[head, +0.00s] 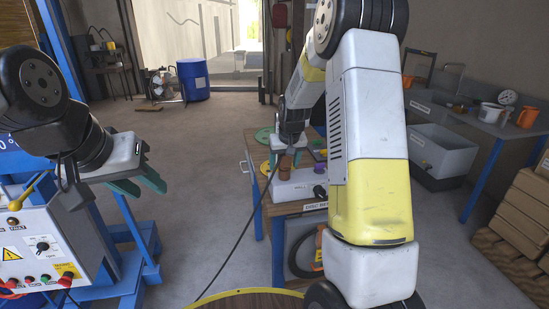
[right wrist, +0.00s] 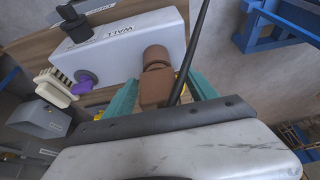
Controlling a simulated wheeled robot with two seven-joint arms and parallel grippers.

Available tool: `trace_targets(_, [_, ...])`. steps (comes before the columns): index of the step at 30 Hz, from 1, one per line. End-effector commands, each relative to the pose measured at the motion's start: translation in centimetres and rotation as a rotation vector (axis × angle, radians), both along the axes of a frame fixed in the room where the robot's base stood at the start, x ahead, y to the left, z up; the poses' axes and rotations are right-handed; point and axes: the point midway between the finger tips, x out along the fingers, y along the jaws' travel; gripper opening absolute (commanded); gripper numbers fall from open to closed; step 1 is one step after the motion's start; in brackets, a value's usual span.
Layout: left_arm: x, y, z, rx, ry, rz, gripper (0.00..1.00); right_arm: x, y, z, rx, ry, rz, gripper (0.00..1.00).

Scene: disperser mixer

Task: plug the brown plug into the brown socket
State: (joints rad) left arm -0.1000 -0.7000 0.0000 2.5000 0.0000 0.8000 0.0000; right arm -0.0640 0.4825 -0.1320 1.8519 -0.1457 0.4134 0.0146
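The brown plug (right wrist: 154,91) is a blocky piece between the teal fingers of my right gripper (right wrist: 163,78), which appears shut on it. A black cable crosses its right side. The round brown socket (right wrist: 156,57) is on the white box (right wrist: 117,42) labelled WALL. The plug lines up with the socket and appears to meet it; how deep it sits cannot be seen. In the head view my right gripper (head: 287,158) is over the white box (head: 295,189), with only a small brown part showing. My left gripper (head: 150,188) is open and empty.
A purple plug (right wrist: 85,83) and a cream connector (right wrist: 57,88) lie near the box. The cable (head: 240,240) hangs toward the floor.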

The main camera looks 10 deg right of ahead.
Motion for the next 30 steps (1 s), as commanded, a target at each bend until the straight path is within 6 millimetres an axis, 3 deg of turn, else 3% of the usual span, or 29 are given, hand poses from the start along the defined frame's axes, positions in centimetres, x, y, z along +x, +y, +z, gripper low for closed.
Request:
trace_targets(9, [0.0, 0.0, 0.0, 0.000, 0.000, 0.000, 0.36, -0.1, 0.0, 0.4, 0.000, -0.001, 0.000, 0.65])
trace_targets(21, [0.0, 0.0, 0.0, 0.000, 0.000, 0.000, 0.36, -2.4, -0.1, 6.0, 0.000, -0.003, 0.000, 0.65])
trace_targets(30, [0.0, 0.0, 0.0, 0.000, 0.000, 0.000, 0.36, -3.0, -0.1, 7.2, 0.000, 0.000, 0.000, 0.65])
